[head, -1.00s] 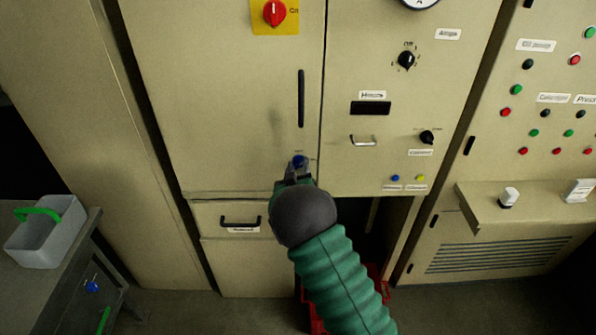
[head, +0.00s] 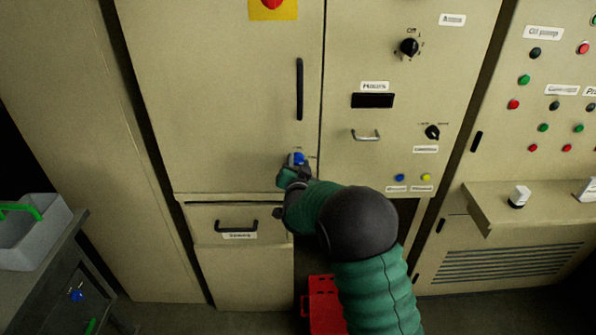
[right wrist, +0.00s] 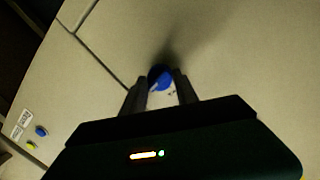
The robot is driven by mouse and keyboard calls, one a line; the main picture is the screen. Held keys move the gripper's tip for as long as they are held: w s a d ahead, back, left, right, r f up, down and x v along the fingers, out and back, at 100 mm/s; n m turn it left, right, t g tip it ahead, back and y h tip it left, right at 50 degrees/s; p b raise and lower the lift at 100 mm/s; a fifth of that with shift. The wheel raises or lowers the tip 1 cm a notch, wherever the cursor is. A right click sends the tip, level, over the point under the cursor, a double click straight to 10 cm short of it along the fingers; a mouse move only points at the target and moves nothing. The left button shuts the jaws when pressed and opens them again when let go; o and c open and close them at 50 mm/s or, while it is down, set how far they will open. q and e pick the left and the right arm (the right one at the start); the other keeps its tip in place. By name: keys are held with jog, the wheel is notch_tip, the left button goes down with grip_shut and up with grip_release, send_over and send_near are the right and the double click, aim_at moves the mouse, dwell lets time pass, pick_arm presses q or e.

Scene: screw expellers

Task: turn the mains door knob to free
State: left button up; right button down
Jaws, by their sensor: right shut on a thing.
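The mains door knob is a small blue knob (head: 297,158) with a pale pointer mark, low on the right side of the large beige door (head: 220,110). It also shows in the right wrist view (right wrist: 160,75), between the two dark fingers. My right gripper (head: 295,166) is shut on the knob, with its arm coming up from the lower right. In the right wrist view the gripper (right wrist: 160,88) holds the knob from both sides. The small label by the knob is partly covered. My left gripper is not in view.
A long black door handle (head: 300,90) stands above the knob. A red switch on a yellow plate (head: 272,8) is at the top. A drawer (head: 215,218) is below the door. A red box (head: 322,300) stands on the floor. A grey bench with a bin (head: 35,245) is at left.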

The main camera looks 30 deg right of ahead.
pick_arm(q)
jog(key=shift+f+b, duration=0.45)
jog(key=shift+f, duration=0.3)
pick_arm(e)
jog(key=shift+f+m, duration=0.25)
jog(key=shift+m, duration=0.25)
jog(key=c, duration=1.3)
grip_release()
jog(key=o, duration=0.3)
jog(key=shift+w, duration=0.15)
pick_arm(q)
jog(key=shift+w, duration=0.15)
pick_arm(e)
jog(key=shift+o, duration=0.2)
jog(key=shift+r, duration=0.1)
pick_arm(q)
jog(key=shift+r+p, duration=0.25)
jog(key=shift+p, duration=0.05)
pick_arm(e)
jog(key=v, duration=1.7)
